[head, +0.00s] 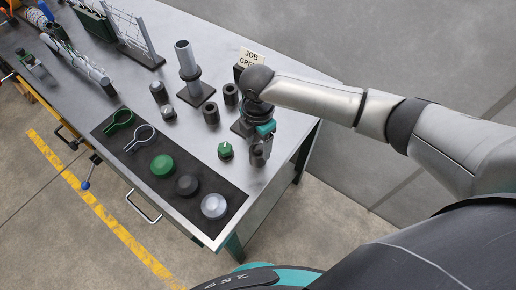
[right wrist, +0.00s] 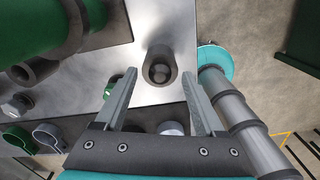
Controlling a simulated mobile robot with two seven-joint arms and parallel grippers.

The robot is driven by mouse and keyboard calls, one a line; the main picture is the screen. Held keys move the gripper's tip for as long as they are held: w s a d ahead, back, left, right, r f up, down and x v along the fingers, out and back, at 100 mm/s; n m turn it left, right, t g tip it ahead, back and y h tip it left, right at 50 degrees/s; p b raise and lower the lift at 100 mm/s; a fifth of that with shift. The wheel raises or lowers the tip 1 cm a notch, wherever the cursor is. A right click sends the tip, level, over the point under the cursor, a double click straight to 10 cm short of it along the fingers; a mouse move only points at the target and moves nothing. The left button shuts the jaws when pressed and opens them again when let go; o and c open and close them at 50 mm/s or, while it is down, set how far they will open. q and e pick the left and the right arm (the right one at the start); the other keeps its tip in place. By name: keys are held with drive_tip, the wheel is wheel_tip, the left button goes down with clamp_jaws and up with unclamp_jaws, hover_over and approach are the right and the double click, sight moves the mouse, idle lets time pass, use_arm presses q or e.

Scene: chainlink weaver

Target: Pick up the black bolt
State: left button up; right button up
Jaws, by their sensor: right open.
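A dark, round, upright piece (right wrist: 160,66) with a recessed top, which looks like the black bolt, stands on the bare metal table near its edge in the right wrist view. My right gripper (right wrist: 165,95) is open, its fingers spread to either side of the lower part of the picture. The piece appears between and beyond the fingertips, and nothing is held. In the head view my right gripper (head: 259,158) points down over the table's right end and hides what is under it. My left gripper is not in view.
A green knob (head: 225,151) stands just left of my right gripper. Dark tubes (head: 211,113), smaller fasteners (head: 158,92) and a grey post (head: 184,60) stand farther left. A black mat (head: 222,187) with rings and round caps lies along the front edge. A job card (head: 251,57) stands behind.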

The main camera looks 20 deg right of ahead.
drive_tip(key=shift+f, duration=0.1)
clamp_jaws()
idle(0.7)
